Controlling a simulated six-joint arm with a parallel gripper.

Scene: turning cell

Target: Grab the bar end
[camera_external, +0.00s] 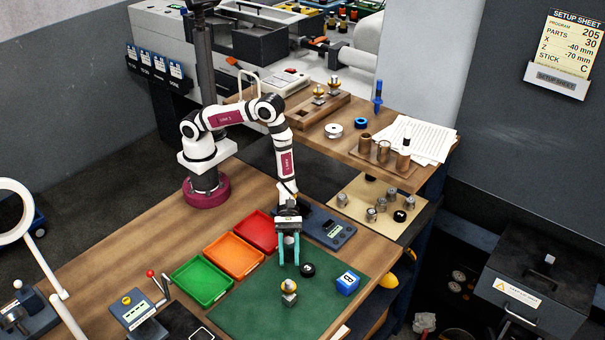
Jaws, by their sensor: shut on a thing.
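My gripper (289,262) points straight down over the green mat (240,312), its two teal fingers side by side. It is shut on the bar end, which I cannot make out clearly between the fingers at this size. A small part of brass and steel (289,290) stands on the mat just below the fingertips in the picture. A black round piece (308,270) lies on the mat just right of the right fingertip.
A blue block marked B (348,283) sits on the mat to the right. Red (256,231), orange (234,256) and green (201,281) trays line up to the left. A dark blue gauge (329,229) lies behind the gripper. A small device with a red-knobbed lever (138,306) stands front left.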

